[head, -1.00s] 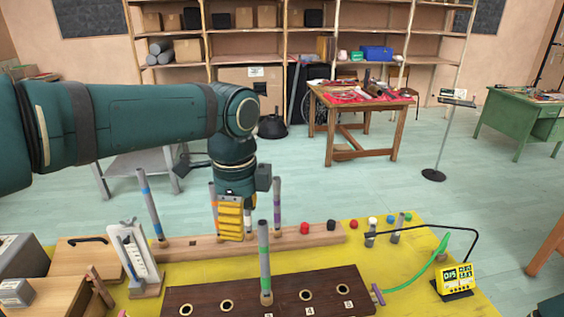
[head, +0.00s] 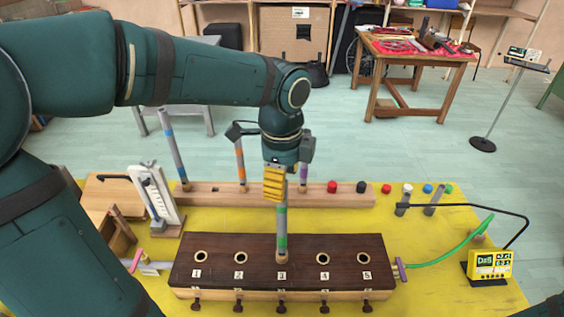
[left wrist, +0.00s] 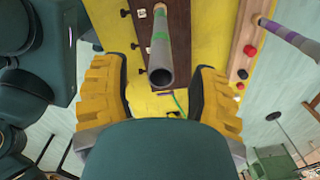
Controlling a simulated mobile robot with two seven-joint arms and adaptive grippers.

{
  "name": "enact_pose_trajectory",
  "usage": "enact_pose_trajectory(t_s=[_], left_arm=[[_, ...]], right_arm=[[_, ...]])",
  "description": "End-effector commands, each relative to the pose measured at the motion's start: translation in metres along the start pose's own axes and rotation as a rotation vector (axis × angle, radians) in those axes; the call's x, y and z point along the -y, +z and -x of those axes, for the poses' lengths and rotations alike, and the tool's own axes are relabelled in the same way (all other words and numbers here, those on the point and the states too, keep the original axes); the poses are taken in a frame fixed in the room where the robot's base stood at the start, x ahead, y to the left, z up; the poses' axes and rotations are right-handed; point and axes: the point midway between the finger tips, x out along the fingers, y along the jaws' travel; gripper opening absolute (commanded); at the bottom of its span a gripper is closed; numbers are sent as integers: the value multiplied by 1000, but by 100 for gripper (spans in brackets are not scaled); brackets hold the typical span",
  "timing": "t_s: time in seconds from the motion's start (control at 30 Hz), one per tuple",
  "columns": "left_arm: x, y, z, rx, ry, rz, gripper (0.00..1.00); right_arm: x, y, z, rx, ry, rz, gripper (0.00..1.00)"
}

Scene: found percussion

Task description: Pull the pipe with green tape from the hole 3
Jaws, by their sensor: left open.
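The grey pipe with green tape (head: 282,242) stands upright in hole 3 of the dark wooden block (head: 215,275), which has numbered holes 1 to 5. The other holes look empty. My left gripper (head: 276,193) points down at the top of this pipe, and its yellow finger hides part of the upper end. In the left wrist view, the pipe's open round end (left wrist: 162,72) lies between the spread yellow fingers of the left gripper (left wrist: 165,95), with gaps on both sides. The left gripper is open. My right gripper is not in view.
Behind the block, a long wooden beam (head: 340,194) holds pipes with blue (head: 172,145), orange (head: 240,160) and purple tape (head: 303,172). A yellow-framed meter (head: 489,266) and a green tube (head: 450,248) lie right. A white gauge stand (head: 158,198) is left.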

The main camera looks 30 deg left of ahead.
Motion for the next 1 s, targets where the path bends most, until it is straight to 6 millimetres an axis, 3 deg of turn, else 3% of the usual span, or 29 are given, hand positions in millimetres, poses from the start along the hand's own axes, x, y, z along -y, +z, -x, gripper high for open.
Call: enact_pose_trajectory(t_s=[0.1, 0.3, 0.77, 0.93, 1.0], left_arm=[[0, 0, -22, 1, 4, 1, 60], [0, 0, -45, 1, 2, 0, 60], [0, 0, -53, 0, 0, 0, 62], [0, 0, -53, 0, 0, 0, 2], [0, 0, -53, 0, 0, 0, 0]], right_arm=[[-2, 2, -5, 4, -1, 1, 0], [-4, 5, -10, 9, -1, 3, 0], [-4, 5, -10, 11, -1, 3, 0], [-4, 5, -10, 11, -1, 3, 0], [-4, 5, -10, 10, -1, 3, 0]])
